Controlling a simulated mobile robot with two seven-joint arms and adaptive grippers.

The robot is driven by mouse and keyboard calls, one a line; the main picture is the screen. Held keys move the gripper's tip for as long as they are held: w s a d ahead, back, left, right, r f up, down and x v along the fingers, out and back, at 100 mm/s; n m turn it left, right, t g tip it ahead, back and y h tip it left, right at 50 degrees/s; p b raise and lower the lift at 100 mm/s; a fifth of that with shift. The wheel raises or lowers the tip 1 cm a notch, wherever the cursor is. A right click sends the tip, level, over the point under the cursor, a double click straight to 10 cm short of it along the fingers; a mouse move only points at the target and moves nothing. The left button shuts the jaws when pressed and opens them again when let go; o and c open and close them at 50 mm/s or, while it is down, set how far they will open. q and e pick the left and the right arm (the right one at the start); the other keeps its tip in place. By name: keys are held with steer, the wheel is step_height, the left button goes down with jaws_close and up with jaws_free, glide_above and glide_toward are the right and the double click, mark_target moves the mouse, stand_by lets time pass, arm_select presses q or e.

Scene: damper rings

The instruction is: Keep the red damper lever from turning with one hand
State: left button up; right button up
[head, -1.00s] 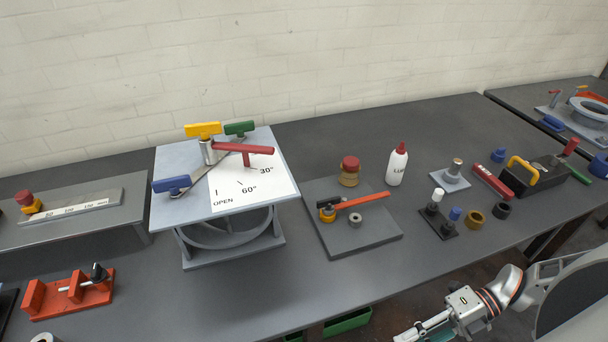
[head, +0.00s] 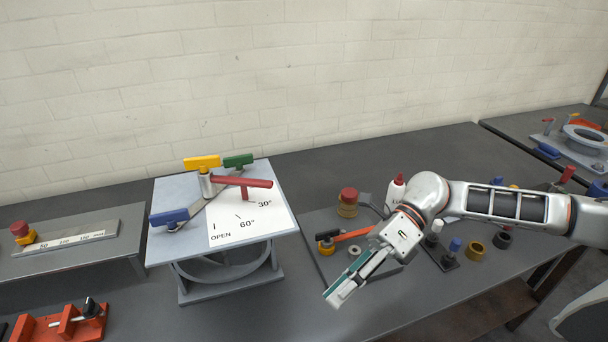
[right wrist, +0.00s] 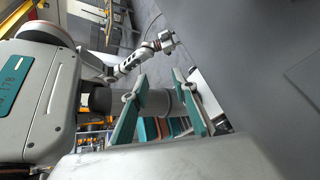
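The red damper lever (head: 243,183) reaches right from the silver hub on the damper's pale top plate (head: 170,248). Its tip is over the white scale card (head: 225,227), near the 30° mark. Nothing is touching it. My right gripper (head: 334,296) is in front of and to the right of the damper, over the front of the bench, apart from the lever. In the right wrist view its two teal-padded fingers (right wrist: 160,108) stand apart with nothing held. A small jointed arm also shows in that view, seemingly my left one; its gripper is too small to read.
Yellow (head: 202,162), green (head: 238,160) and blue (head: 169,216) handles surround the lever's hub. A grey plate with a red-handled tool (head: 352,235) lies right of the damper, partly behind my right arm. An orange clamp (head: 62,325) sits front left. Bench in front of the damper is clear.

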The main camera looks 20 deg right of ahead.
steer(key=w+a+r+n+t, duration=0.1)
steer(key=w+a+r+t, duration=0.1)
steer(key=w+r, duration=0.55)
steer(key=w+a+r+n+t, duration=0.15)
steer(key=w+r, duration=0.25)
steer(key=r, duration=0.6)
steer(key=w+a+r+n+t, duration=0.1)
steer(key=w+r+t, duration=0.3)
steer(key=r, duration=0.5)
steer(key=m+g+h, duration=0.2)
steer(key=m, duration=0.1)
glide_toward(266, 181)
steer(key=shift+a+f, duration=0.3)
steer(key=shift+a, duration=0.25)
steer(key=shift+x, duration=4.55)
steer(key=shift+w+d, duration=0.1)
jaws_close()
